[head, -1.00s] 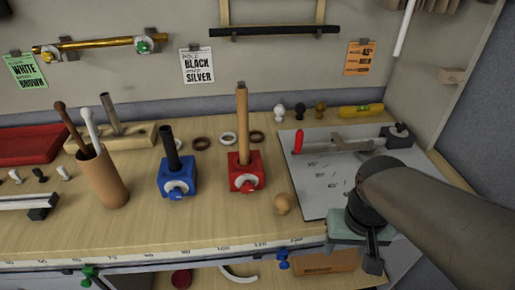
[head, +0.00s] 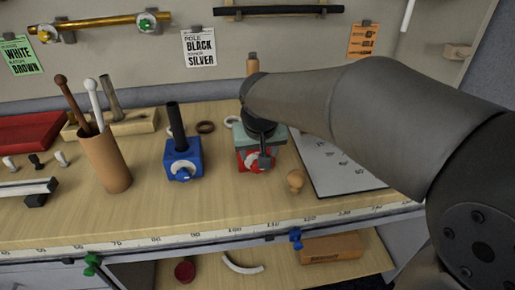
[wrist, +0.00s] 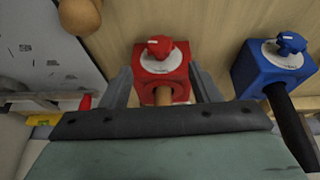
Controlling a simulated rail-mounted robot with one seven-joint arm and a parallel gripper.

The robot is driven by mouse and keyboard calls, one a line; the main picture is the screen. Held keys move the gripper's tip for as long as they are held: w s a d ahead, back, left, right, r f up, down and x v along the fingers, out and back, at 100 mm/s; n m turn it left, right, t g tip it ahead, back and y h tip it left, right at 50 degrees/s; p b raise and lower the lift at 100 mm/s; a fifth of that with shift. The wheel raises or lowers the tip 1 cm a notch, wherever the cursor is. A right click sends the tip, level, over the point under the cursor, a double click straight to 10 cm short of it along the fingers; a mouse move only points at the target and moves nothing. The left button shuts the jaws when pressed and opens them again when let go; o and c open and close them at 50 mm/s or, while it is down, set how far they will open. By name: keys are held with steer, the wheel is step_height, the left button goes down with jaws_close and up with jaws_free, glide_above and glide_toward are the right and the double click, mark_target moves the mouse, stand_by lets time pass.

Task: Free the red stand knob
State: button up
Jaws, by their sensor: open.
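The red stand (head: 252,158) is mostly hidden behind my gripper in the head view. In the wrist view the red stand (wrist: 161,72) is in plain sight, with its red knob (wrist: 161,46) on a pale round plate. A light wooden pole (wrist: 163,96) stands in it, and the pole's top (head: 252,64) shows above my arm in the head view. My gripper (wrist: 163,88) is open, one finger on each side of the red stand. I cannot tell whether the fingers touch it. The knob lies beyond the fingertips, not between them.
A blue stand (head: 183,160) with a black pole is close by; its blue knob (wrist: 290,43) faces the same way. A wooden ball-shaped knob (head: 296,179) lies to the right. A brown cup (head: 108,170) holds rods at left.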

steer(key=x, duration=0.8)
steer(key=c, duration=1)
